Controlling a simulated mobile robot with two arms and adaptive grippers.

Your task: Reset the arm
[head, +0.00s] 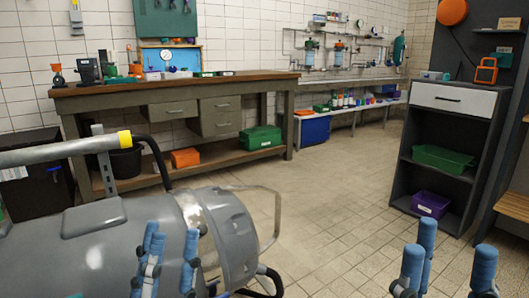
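My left gripper (172,250) is at the bottom left, its blue padded fingers pointing up in front of a grey machine housing. Its fingers stand apart with nothing seen between them. My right gripper (448,260) is at the bottom right over the tiled floor. Its blue fingers are spread wide and empty. The lower parts of both grippers and most of both arms are cut off by the bottom edge.
A grey rounded machine (95,240) with a clear cover and pipe fills the lower left, close to my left gripper. A wooden workbench (150,96) stands behind. A dark shelf unit (455,130) stands at right. The tiled floor (320,200) between them is clear.

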